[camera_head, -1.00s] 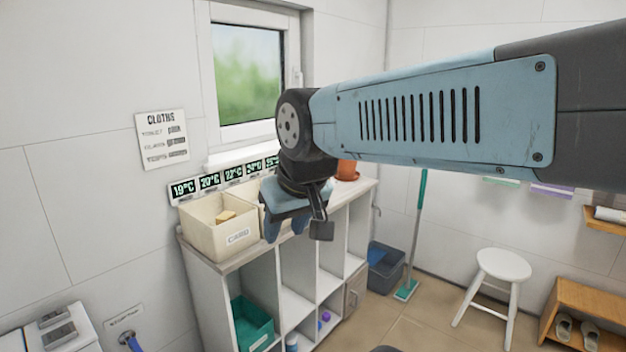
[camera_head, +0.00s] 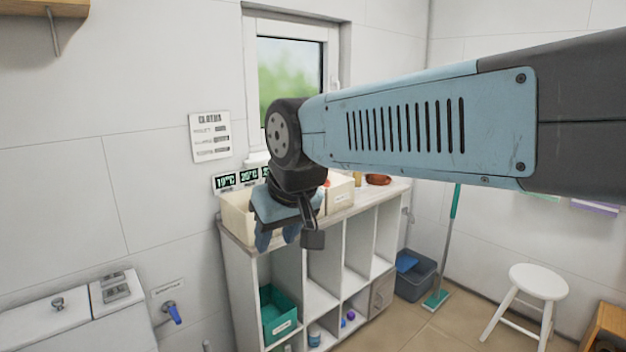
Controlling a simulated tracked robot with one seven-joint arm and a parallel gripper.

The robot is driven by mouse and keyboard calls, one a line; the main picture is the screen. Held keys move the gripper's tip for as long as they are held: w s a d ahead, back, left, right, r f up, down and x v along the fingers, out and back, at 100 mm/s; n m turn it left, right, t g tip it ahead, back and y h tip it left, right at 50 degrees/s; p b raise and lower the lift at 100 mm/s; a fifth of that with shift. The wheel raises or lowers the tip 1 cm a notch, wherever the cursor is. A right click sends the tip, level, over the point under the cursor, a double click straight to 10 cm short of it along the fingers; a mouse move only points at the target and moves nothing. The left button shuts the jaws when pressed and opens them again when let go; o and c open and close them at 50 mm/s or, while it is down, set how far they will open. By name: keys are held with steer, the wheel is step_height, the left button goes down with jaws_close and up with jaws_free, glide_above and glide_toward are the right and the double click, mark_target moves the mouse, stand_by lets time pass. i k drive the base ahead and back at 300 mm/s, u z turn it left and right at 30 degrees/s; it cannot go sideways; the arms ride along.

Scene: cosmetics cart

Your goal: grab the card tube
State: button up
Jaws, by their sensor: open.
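I cannot make out a card tube for certain. A small tan upright thing (camera_head: 358,179) stands at the back of the shelf top, too small to identify. A cream box (camera_head: 236,216) sits at the left end of the shelf top, partly hidden behind my gripper. My gripper (camera_head: 277,239) hangs pointing down in front of this box, open, with nothing seen between its fingers. A second cream box (camera_head: 341,192) shows just right of my gripper, with a bit of red at its rim.
The white shelf unit (camera_head: 314,262) holds a green bin (camera_head: 279,316) and small bottles below. A terracotta dish (camera_head: 378,179) is on top. A grey bucket (camera_head: 414,277), a mop (camera_head: 453,215) and a white stool (camera_head: 537,283) stand right. A white cistern (camera_head: 75,315) is lower left.

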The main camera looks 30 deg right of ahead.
mark_target(357, 177)
steer(key=z, duration=0.5)
steer(key=i, duration=0.1)
steer(key=u, duration=2.4)
steer(key=k, duration=1.7)
steer(key=z, duration=1.95)
steer(key=i, duration=1)
steer(key=u, duration=0.05)
